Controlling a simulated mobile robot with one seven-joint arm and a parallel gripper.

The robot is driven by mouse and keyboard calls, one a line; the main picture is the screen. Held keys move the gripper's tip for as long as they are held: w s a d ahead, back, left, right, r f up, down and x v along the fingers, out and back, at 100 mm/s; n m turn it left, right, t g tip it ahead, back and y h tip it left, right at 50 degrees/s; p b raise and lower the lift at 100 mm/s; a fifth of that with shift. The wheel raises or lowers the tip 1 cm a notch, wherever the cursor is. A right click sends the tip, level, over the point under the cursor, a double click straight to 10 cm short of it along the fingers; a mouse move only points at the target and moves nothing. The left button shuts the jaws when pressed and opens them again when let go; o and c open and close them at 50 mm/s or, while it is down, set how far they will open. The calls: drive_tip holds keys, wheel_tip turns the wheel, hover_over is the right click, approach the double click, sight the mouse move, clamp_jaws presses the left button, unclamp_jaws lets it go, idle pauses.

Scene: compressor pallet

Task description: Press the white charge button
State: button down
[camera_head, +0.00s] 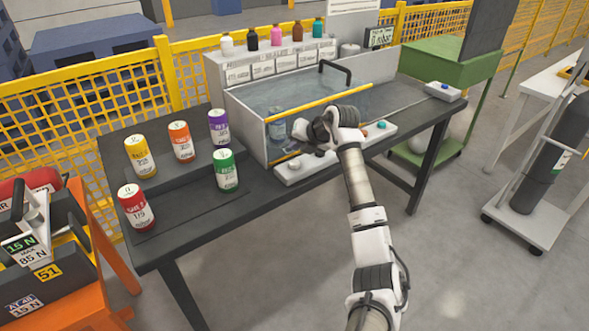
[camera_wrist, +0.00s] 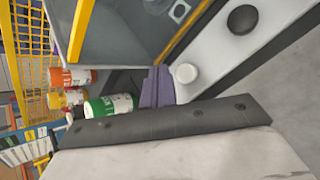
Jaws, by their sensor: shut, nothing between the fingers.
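The white button (camera_wrist: 186,73) is a round cap on a pale control strip (camera_wrist: 215,52) in the wrist view. In the head view the button (camera_head: 294,163) shows near the left end of the strip (camera_head: 318,164), in front of the clear tank. My gripper (camera_wrist: 158,86) is shut and empty. Its fingertips appear just beside the white button in the wrist view; I cannot tell whether they touch it. In the head view my wrist hangs over the strip and hides its middle, and the fingertips are hard to make out.
A black button (camera_wrist: 242,19) sits further along the strip. A teal button (camera_head: 381,124) is near its right end. The clear tank (camera_head: 250,125) with a yellow edge stands behind the strip. Several labelled cans, including a green one (camera_head: 225,170), stand to the left.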

sight(297, 165)
drive_tip(key=shift+f+b, duration=0.35)
drive_tip(key=shift+f, duration=1.25)
idle(0.7)
drive_tip(key=shift+f, duration=0.4)
drive_tip(key=shift+f+b, duration=0.3)
drive_tip(key=shift+f, duration=0.4)
idle(0.6)
drive_tip(key=shift+r, duration=0.1)
drive_tip(key=shift+r+p, duration=0.8)
drive_tip(key=shift+r, duration=0.2)
drive_tip(key=shift+r+p, duration=1.75)
drive_tip(key=shift+r, duration=0.75)
idle(0.4)
